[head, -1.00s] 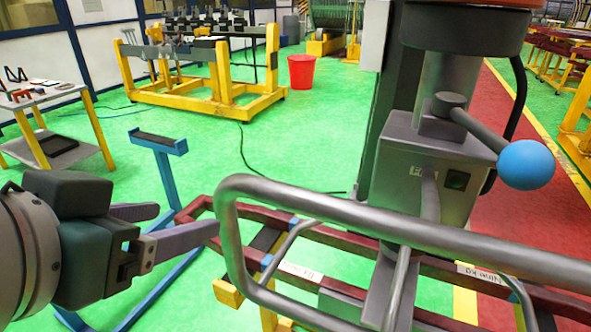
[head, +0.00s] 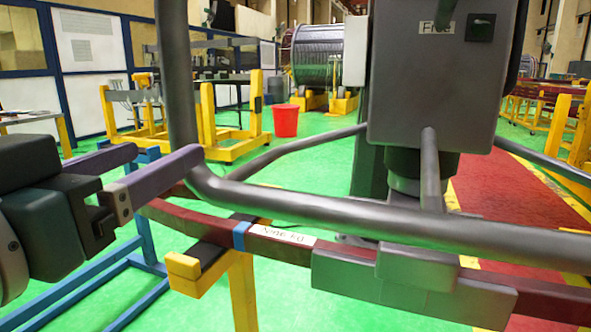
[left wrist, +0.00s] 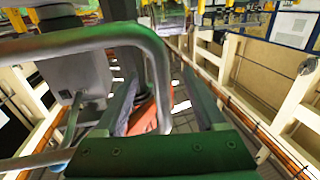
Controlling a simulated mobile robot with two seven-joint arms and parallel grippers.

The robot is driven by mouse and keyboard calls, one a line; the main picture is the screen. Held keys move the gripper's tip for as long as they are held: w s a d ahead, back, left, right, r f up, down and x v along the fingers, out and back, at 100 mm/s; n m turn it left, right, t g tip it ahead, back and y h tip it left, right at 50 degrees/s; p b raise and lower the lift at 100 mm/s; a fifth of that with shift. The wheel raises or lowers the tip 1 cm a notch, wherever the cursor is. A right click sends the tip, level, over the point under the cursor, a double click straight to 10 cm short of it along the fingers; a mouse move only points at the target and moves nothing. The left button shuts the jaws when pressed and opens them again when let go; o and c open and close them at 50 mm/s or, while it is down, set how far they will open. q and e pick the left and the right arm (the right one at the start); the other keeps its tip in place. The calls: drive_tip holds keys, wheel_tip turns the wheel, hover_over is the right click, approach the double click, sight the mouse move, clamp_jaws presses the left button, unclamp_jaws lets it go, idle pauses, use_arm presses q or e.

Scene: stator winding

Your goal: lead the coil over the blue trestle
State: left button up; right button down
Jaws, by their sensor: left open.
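The coil (head: 430,232) is a long dark red bar loop with blue tape and a white label. It runs behind the grey tube frame from centre left to the right edge, with grey clamp blocks (head: 410,285) on it. The blue trestle (head: 146,238) stands at the left, partly hidden behind my left gripper (head: 170,152). That gripper is open, its fingers close to the bend of the tube frame. In the left wrist view, the bend (left wrist: 157,65) shows between the spread fingers, with a reddish part (left wrist: 143,117) below. I cannot tell whether they touch. My right gripper is out of view.
A yellow trestle (head: 243,292) with a dark pad stands under the coil near the centre. The grey hoist box (head: 425,90) hangs above the coil. A red bucket (head: 285,120) and a yellow stand (head: 208,115) are farther back on the green floor.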

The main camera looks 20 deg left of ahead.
use_arm(q)
drive_tip(key=w+a, duration=0.1)
drive_tip(key=w, duration=0.8)
drive_tip(key=shift+a+b, duration=0.4)
drive_tip(key=shift+b, duration=0.05)
clamp_jaws()
idle(0.8)
idle(0.5)
idle(1.5)
